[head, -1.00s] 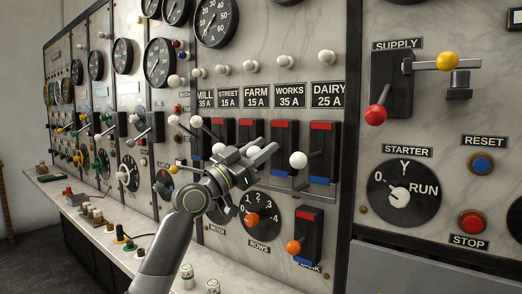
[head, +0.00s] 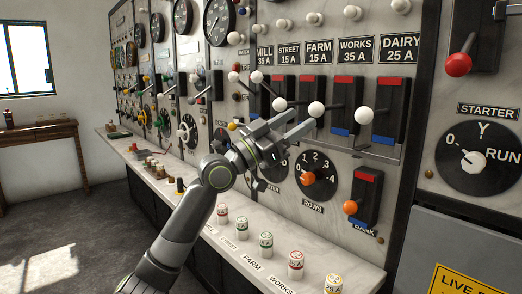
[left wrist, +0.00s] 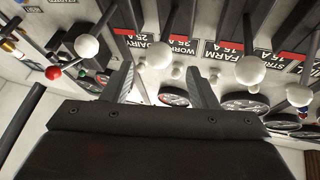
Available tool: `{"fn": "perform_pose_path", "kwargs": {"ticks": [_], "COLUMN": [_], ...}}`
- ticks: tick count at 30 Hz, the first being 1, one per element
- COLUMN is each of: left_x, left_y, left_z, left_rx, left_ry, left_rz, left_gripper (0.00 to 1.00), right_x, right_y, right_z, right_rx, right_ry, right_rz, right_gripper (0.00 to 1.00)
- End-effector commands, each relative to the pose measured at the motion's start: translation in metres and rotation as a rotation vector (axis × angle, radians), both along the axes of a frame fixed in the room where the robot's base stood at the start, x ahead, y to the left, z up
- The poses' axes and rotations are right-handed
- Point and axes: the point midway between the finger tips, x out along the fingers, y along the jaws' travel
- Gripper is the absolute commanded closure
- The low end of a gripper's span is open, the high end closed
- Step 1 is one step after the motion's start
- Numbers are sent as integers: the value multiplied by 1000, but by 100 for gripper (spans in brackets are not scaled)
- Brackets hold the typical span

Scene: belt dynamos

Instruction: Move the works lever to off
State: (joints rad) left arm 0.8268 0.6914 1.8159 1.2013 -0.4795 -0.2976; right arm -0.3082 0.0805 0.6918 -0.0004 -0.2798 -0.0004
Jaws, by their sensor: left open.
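The works lever (head: 316,109) is a rod with a white ball knob, on a black switch block with a red top and blue bottom, under the WORKS 35 A label (head: 356,50). Its knob stands out at about the height of the farm (head: 279,104) and dairy (head: 365,115) knobs. My left gripper (head: 303,122) is open and empty, fingertips just short of the works knob. In the left wrist view, which is upside down, the works knob (left wrist: 159,54) appears between the two open fingers (left wrist: 163,86). Contact cannot be made out. My right gripper is not in view.
The street (head: 257,77) and mill (head: 233,77) knobs stand higher, to the left. Below are the ROWS dial (head: 316,175) and the orange-knobbed BANK lever (head: 350,207). Several fuses stand on the white ledge (head: 225,250). A wooden table (head: 40,133) is far left.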

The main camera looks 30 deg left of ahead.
Motion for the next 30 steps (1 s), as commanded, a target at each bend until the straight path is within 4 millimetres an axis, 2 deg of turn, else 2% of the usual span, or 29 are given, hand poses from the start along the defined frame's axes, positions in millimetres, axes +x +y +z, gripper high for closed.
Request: {"fn": "perform_pose_path", "kwargs": {"ticks": [1, 6, 15, 23, 30], "left_x": [-8, -30, -58, -67, -67], "left_y": [6, 22, 44, 50, 50], "left_z": [-9, -22, -39, -43, -43], "left_rx": [7, 6, 4, 2, 1], "left_ry": [1, 3, 1, 1, 1], "left_rz": [2, 2, 2, -1, -2], "left_gripper": [47, 47, 47, 47, 47], "right_x": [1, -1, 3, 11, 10], "right_y": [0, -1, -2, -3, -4], "right_z": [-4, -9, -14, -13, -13], "right_rx": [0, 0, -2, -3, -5], "right_ry": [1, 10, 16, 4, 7], "right_rz": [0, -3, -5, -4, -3], "right_gripper": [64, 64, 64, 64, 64]}}
